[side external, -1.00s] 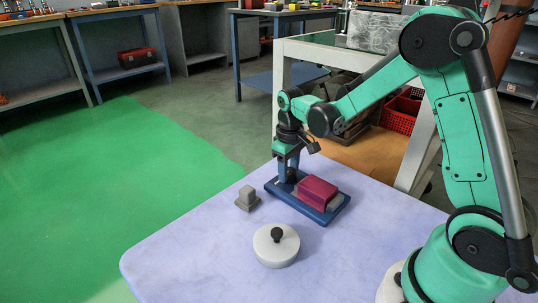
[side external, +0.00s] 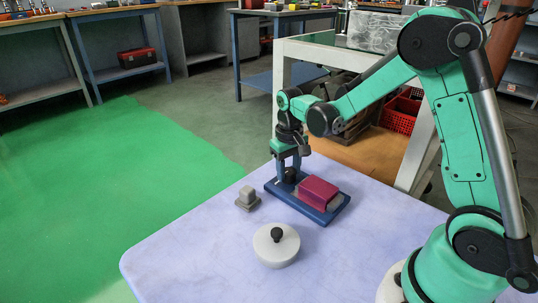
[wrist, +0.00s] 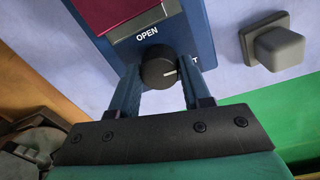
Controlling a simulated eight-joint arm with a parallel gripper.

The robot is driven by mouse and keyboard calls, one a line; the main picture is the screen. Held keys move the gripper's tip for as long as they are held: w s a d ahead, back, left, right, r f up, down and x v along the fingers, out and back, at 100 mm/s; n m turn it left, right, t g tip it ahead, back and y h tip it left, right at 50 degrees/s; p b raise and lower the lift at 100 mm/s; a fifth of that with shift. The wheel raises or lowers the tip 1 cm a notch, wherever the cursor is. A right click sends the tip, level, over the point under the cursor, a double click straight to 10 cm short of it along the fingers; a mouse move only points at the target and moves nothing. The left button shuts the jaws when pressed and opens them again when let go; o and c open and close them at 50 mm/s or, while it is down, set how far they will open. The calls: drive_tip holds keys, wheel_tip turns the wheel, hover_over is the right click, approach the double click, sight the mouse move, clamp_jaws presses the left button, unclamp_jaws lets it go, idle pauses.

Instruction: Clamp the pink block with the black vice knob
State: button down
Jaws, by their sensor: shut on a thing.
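The pink block (side external: 318,191) sits on the blue vice base (side external: 297,203) on the table, beside a pale grey part. In the wrist view the pink block (wrist: 100,12) shows only in part at the top.
A grey block with a square base (side external: 247,197) stands left of the vice. A round white disc with a black knob (side external: 276,245) is in front. The pale table (side external: 200,255) is clear around them. A white-framed bench (side external: 345,58) stands behind.

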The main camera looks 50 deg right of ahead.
sight(288, 171)
drive_tip(key=shift+c, duration=2)
unclamp_jaws()
drive_tip(key=shift+r, duration=0.1)
drive_tip(key=shift+a+r, duration=0.1)
drive_tip(key=shift+r, duration=2.6)
drive_tip(key=s+a+r+n+t, duration=0.2)
drive_tip(key=s+a+r+t, duration=0.3)
drive_tip(key=s+a+t, duration=0.2)
drive_tip(key=shift+s+a+r+n, duration=0.15)
drive_tip(key=shift+s+a+n, duration=0.25)
drive_tip(key=shift+s+a, duration=0.4)
